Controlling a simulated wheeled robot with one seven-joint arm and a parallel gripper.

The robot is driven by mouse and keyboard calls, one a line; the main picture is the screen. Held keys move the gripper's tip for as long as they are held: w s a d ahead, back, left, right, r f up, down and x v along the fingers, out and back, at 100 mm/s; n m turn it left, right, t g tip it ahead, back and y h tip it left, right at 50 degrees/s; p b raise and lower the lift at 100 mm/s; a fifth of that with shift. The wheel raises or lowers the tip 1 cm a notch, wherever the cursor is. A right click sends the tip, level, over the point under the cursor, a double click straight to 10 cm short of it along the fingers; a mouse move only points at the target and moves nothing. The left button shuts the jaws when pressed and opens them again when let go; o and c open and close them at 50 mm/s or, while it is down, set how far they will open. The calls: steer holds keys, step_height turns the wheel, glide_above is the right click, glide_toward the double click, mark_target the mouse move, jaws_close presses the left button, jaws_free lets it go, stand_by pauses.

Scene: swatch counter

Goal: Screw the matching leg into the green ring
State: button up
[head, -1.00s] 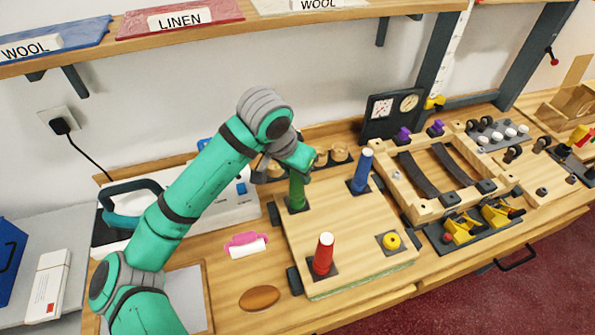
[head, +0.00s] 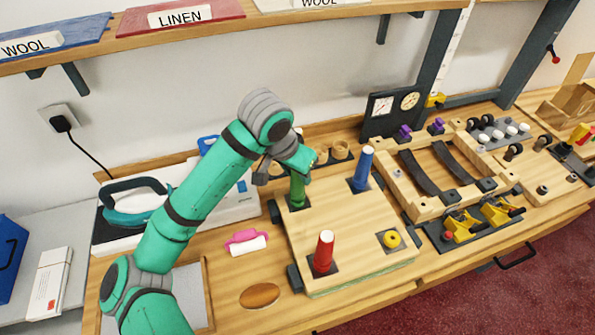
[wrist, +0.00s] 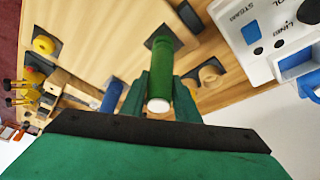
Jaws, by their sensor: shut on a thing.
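The green leg (head: 297,188) stands upright on a dark square plate at the back left corner of the wooden board (head: 345,225). In the wrist view the green leg (wrist: 160,75) runs from its dark plate (wrist: 163,37) up between my fingers. My gripper (wrist: 160,97) is shut on the leg near its white-tipped upper end. The green ring itself is hidden at the leg's foot. The red leg (head: 324,251) and the blue leg (head: 362,168) stand upright at two other corners. A yellow ring (head: 392,239) sits at the front right corner with no leg in it.
A white machine (head: 240,202) stands behind and left of my arm. Wooden cups (head: 340,150) stand behind the board. A pink roller (head: 246,241) and a brown oval (head: 259,296) lie left of the board. A wooden frame with straps (head: 445,175) stands right of it.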

steer(key=shift+f, duration=0.25)
stand_by(0.7)
steer(key=m+h, duration=0.1)
steer(key=m, duration=0.2)
steer(key=shift+g, duration=0.4)
steer(key=m+g, duration=0.1)
steer(key=m, duration=0.3)
steer(key=shift+h, duration=0.3)
steer(key=m+g, duration=0.1)
steer(key=m, duration=0.2)
steer(key=shift+d+m+g, duration=0.1)
steer(key=shift+m+g, duration=0.2)
steer(key=shift+m, duration=0.1)
steer(key=m+g, duration=0.1)
steer(key=m, duration=0.3)
steer(key=o, duration=0.9)
